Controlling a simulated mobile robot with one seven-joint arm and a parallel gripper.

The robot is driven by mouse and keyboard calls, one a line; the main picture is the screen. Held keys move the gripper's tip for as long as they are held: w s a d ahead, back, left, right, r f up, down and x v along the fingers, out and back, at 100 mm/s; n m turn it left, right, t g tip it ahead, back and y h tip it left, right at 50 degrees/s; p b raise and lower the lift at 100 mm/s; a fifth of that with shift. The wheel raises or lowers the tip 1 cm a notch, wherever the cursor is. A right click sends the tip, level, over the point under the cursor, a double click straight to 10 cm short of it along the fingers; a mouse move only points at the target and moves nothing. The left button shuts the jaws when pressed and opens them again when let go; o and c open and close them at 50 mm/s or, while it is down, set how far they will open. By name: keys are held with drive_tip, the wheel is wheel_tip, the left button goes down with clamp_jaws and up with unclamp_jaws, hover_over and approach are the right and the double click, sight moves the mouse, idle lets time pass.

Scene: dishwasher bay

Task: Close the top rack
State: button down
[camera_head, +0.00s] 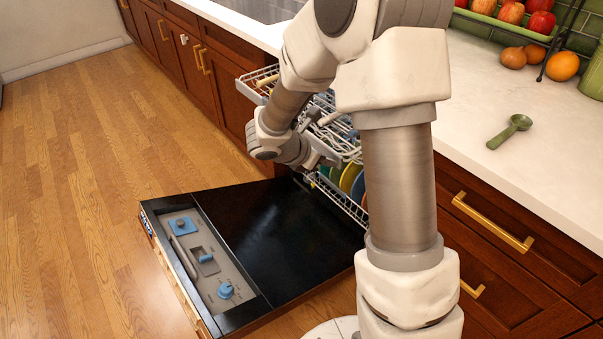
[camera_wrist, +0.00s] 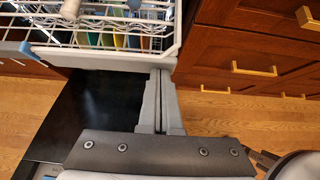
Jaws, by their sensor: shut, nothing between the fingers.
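The top rack (camera_head: 258,82) of the dishwasher is white wire and stands out from the cabinet front in the head view, with dishes in it. Much of it is hidden behind my arm. In the wrist view the top rack (camera_wrist: 95,58) fills the upper left, its pale front edge facing me. My gripper (camera_wrist: 160,75) is shut and empty, its fingertips at or very near the right end of that front edge; I cannot tell if they touch. In the head view my gripper (camera_head: 318,160) is beside the rack, partly hidden by my wrist.
The dishwasher door (camera_head: 285,235) lies open and flat above the floor. Colored plates (camera_head: 350,178) stand in the lower rack (camera_head: 338,200) under the top rack. Wooden drawers (camera_wrist: 250,45) with brass handles are to the right. A green scoop (camera_head: 510,131) lies on the counter.

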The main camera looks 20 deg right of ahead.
drive_tip(key=w+d, duration=0.2)
drive_tip(key=d, duration=0.3)
drive_tip(key=w+d+p, duration=0.1)
drive_tip(key=w+d, duration=0.1)
drive_tip(key=d, duration=0.3)
drive_tip(key=w+d, duration=0.2)
drive_tip(key=d, duration=0.3)
drive_tip(key=shift+w+d, duration=0.15)
